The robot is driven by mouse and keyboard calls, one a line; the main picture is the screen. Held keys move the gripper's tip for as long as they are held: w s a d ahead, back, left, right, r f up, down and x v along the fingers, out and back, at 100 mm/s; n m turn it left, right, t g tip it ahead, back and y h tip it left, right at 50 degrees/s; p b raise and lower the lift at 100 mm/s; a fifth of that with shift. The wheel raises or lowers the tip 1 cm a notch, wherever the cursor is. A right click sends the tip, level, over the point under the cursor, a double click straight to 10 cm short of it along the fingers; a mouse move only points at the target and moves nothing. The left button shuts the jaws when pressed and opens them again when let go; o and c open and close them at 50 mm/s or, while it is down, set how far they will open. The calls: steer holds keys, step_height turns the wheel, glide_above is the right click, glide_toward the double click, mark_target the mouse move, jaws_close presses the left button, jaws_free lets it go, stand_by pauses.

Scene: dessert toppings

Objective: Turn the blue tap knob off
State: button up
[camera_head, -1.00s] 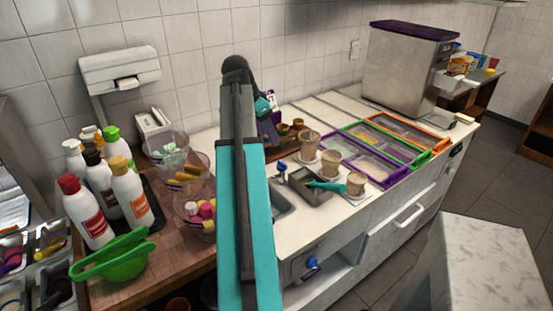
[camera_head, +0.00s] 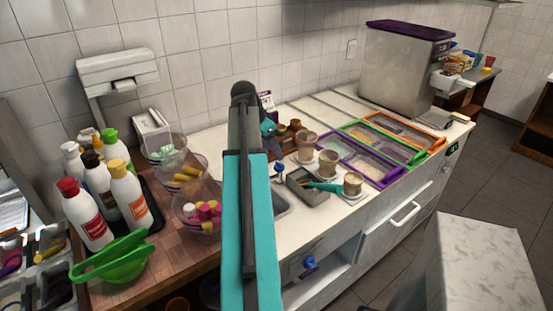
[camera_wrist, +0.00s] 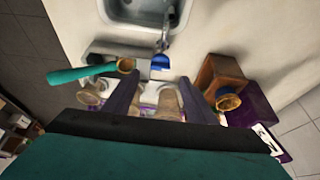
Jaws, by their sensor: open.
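A small tap with a blue knob (camera_head: 279,167) stands at the back edge of the sink (camera_head: 280,203) in the head view. In the wrist view the blue knob (camera_wrist: 162,59) sits by the tap's spout, beside the sink (camera_wrist: 140,12). My gripper (camera_wrist: 160,78) is open, its two dark fingers apart and empty. The knob lies just beyond the fingertips in the wrist picture, roughly in line with the gap; I cannot tell the height between them. In the head view my arm hides part of the sink, and the gripper shows only partly behind it.
A grey tray with a teal-handled scoop (camera_head: 325,187) and several cups (camera_head: 328,163) stand right of the tap. A wooden holder (camera_wrist: 220,75) is close to the right finger. Bottles (camera_head: 130,195) and bowls crowd the left.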

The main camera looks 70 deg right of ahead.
mark_target(279, 163)
steer(key=shift+p+x, duration=0.6)
steer(key=shift+x, duration=2.6)
steer(key=c, duration=1.1)
